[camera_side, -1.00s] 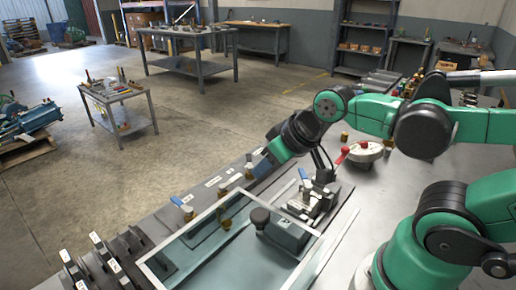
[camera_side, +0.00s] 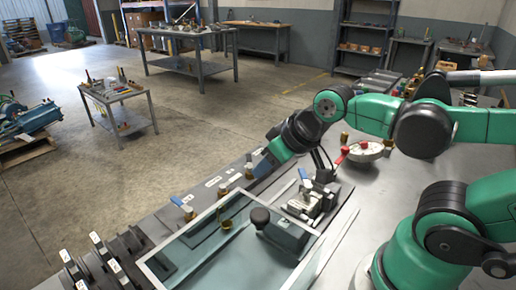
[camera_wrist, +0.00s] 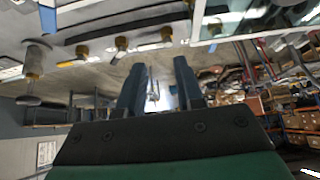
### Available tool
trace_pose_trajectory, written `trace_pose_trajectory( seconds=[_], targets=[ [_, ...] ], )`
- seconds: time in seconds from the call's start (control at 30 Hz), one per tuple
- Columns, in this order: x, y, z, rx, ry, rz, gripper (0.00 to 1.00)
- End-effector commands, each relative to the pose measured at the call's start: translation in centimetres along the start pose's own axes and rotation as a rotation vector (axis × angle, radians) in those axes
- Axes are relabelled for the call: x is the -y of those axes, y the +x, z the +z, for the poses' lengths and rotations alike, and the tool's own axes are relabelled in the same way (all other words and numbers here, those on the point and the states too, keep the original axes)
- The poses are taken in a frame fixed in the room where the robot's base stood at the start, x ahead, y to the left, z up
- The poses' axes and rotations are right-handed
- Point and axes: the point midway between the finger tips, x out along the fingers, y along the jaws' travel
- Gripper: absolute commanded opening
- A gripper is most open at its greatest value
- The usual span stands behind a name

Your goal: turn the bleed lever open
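Several small valves with brass stems stand along the dark bench rail. A blue-handled lever (camera_side: 177,201) is at the rail's near part, and another blue lever (camera_side: 304,174) stands by the grey fixture. I cannot tell which is the bleed lever. In the side view my gripper (camera_side: 260,167) hangs over the rail, beside a brass valve (camera_side: 249,172); contact is unclear.
A round white part (camera_side: 366,152) and a red-knobbed handle (camera_side: 341,158) are behind my wrist. Black plates (camera_side: 105,255) stand at the lower left.

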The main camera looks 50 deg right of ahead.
Motion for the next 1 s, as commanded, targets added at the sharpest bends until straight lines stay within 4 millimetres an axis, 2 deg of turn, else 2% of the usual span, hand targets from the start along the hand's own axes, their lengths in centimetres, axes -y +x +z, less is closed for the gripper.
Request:
trace_pose_trajectory(
  seconds=[0.03,0.07,0.17,0.27,0.37,0.5,0.7,0.83,1.0],
  targets=[
    [0.0,0.0,0.0,0.001,0.002,0.000,0.45],
    [0.0,0.0,-0.1,0.003,0.007,0.000,0.49],
    [-0.1,0.0,-0.6,0.028,0.070,0.003,0.49],
    [-0.3,0.2,-1.8,0.089,0.225,0.017,0.49],
    [-0.7,0.9,-3.5,0.177,0.452,0.052,0.49],
    [-1.4,2.8,-5.5,0.301,0.800,0.143,0.49],
    [-2.4,6.4,-7.2,0.429,1.235,0.325,0.49],
    [-2.8,8.1,-7.4,0.470,1.414,0.425,0.49],
    [-3.0,9.3,-7.2,0.486,1.512,0.485,0.49]
  ],
)
